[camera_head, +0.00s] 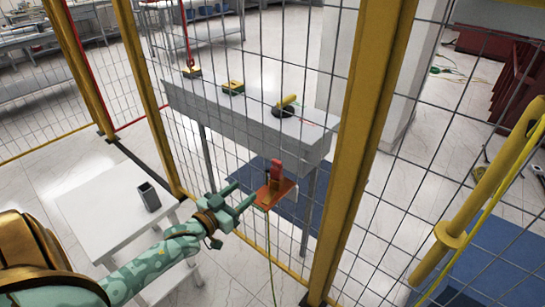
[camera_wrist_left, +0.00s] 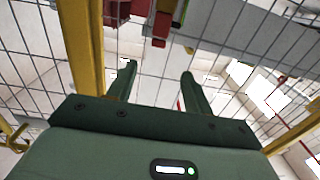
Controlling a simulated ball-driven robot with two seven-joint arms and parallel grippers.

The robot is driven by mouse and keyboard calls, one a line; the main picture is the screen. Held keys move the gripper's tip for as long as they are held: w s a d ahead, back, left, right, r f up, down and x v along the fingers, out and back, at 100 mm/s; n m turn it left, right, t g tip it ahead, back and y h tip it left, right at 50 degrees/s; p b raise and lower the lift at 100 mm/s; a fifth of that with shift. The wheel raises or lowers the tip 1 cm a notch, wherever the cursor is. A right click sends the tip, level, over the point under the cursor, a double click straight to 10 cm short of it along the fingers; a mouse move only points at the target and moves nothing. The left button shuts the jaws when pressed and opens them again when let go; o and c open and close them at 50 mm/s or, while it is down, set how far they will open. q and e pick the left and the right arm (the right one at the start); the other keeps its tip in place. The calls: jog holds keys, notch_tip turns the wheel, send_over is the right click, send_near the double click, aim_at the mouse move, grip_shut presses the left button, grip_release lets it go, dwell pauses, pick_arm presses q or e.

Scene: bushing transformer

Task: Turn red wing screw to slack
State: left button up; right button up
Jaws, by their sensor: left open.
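A red wing screw (camera_head: 276,170) stands on an orange bracket (camera_head: 275,193) at the wire fence. A dark part sits beside the screw. My left gripper (camera_head: 246,195) is open, just left of the bracket, with its fingers pointing towards it. A gap shows between the fingertips and the screw. In the left wrist view the two green fingers (camera_wrist_left: 158,76) are spread with nothing between them. A red piece (camera_wrist_left: 161,25) shows beyond them near the top; I cannot tell for sure whether it is the screw. My right gripper is not in view.
The wire fence (camera_head: 225,130) with yellow posts (camera_head: 362,150) stands close to the gripper. Behind it is a grey bench (camera_head: 250,112) with several small items. A white table (camera_head: 100,205) with a grey cup (camera_head: 149,196) stands at the left. A thin cable hangs below the bracket.

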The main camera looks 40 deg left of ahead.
aim_at(275, 164)
pick_arm(q)
jog(key=w+b, duration=0.1)
jog(key=w, duration=0.4)
jog(key=w+b, duration=0.2)
jog(key=w, duration=0.3)
jog(key=w+d+b, duration=0.1)
jog(key=w+b, duration=0.1)
jog(key=w, duration=0.3)
jog(key=shift+w+r, duration=0.1)
jog(key=shift+w, duration=0.25)
jog(key=shift+w+r, duration=0.1)
jog(key=shift+w, duration=0.3)
